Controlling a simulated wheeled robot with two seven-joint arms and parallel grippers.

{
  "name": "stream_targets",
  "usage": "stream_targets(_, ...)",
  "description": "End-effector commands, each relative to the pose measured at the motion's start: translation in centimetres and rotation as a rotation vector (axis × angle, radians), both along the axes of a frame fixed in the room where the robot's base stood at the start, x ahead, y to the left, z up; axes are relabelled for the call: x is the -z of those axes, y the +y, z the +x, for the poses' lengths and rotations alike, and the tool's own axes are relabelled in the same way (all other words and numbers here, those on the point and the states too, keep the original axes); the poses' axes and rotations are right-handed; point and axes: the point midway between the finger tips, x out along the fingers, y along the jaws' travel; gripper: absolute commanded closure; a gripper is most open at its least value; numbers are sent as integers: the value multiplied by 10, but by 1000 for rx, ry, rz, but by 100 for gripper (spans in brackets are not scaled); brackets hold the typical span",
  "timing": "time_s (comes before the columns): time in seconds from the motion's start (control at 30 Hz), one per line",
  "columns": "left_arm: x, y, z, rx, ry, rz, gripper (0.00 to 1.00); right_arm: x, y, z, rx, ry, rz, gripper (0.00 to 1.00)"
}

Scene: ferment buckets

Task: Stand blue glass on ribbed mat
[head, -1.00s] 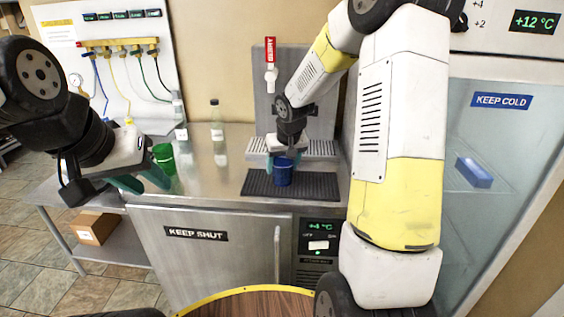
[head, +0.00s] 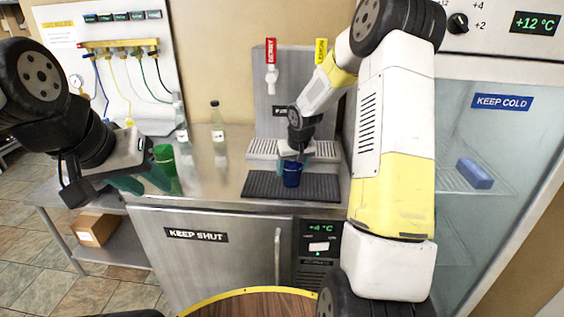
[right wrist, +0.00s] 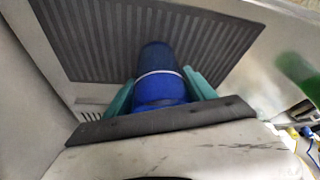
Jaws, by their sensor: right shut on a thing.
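The blue glass (head: 292,176) is upright in my right gripper (head: 294,163), over the right-middle part of the black ribbed mat (head: 258,187). In the right wrist view, the teal fingers (right wrist: 165,92) close on both sides of the blue glass (right wrist: 160,88), with the ribbed mat (right wrist: 100,40) behind it. I cannot tell whether the glass base touches the mat. My left gripper (head: 140,184) is open and empty, its fingers apart, above the left part of the counter, just in front of a green glass (head: 164,155).
The steel drip tray (head: 262,149) and tap panel (head: 270,115) stand just behind the mat. Two clear bottles, one in the middle (head: 217,118) and one further left (head: 180,112), stand on the counter (head: 212,170). The counter left of the mat has free room.

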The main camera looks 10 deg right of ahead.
Motion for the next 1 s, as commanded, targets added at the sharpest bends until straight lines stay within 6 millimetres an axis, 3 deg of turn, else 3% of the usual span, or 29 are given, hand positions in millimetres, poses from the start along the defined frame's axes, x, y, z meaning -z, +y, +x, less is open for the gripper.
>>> stream_targets(0.03,0,0,0,0,0,0,64,1,0,0,0,-1,0,100)
stream_targets(0.07,0,0,0,0,0,0,64,3,0,0,0,1,0,34)
stream_targets(0.17,0,0,0,0,0,0,64,2,0,0,0,1,0,15)
stream_targets(0.57,0,0,0,0,0,0,64,-4,0,-1,0,0,-1,14)
stream_targets(0.67,0,0,0,0,0,0,64,-16,-1,-5,1,-2,0,14)
stream_targets(1.0,0,0,0,0,0,0,64,-82,-4,-33,2,-2,-1,14)
